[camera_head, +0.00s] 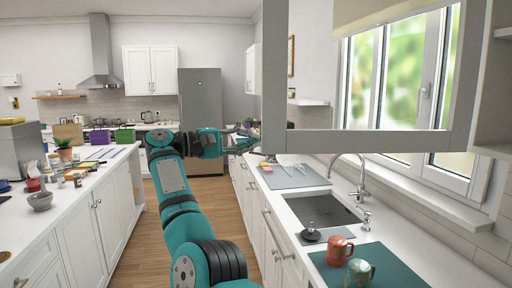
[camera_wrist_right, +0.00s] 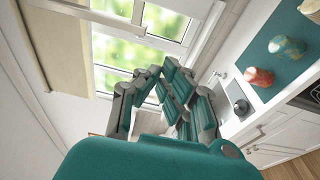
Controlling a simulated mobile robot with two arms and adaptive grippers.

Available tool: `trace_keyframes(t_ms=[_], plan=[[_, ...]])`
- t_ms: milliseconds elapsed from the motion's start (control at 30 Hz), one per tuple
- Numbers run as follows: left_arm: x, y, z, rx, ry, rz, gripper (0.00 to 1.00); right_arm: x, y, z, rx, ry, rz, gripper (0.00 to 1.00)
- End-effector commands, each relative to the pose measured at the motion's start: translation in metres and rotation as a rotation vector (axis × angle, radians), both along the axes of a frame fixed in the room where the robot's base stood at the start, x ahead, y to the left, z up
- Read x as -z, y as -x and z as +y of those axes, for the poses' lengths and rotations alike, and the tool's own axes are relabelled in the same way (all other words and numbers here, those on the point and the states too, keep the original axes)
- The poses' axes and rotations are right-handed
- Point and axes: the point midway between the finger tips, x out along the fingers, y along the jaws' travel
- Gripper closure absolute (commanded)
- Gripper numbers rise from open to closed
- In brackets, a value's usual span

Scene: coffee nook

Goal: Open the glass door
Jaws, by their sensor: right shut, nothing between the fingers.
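The glass door (camera_head: 274,75) is a grey-framed cabinet door with a clear pane, high at the right of the head view. It stands out from an open-shelved wall cabinet (camera_head: 503,32) at the right edge, so it looks swung open. The wall and window show through its pane. My right gripper (camera_head: 252,136) is beside the lower left corner of the door frame; I cannot tell whether they touch. In the right wrist view my right gripper (camera_wrist_right: 158,74) has its fingers together with nothing between them. My left gripper is not in view.
An island counter (camera_head: 75,205) stands left. The wooden floor between is clear.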

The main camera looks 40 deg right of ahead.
Motion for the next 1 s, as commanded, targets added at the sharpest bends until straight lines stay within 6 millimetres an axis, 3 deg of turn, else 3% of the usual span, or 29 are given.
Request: trace_keyframes(t_ms=[67,500,1000], plan=[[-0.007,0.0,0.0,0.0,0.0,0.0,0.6,-0.001,0.007,-0.018,0.004,-0.001,0.0,1.0],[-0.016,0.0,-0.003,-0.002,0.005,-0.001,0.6,-0.001,0.034,0.007,-0.001,-0.002,0.002,1.0],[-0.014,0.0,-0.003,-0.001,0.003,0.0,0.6,0.001,0.037,0.008,-0.002,-0.002,0.002,1.0]])
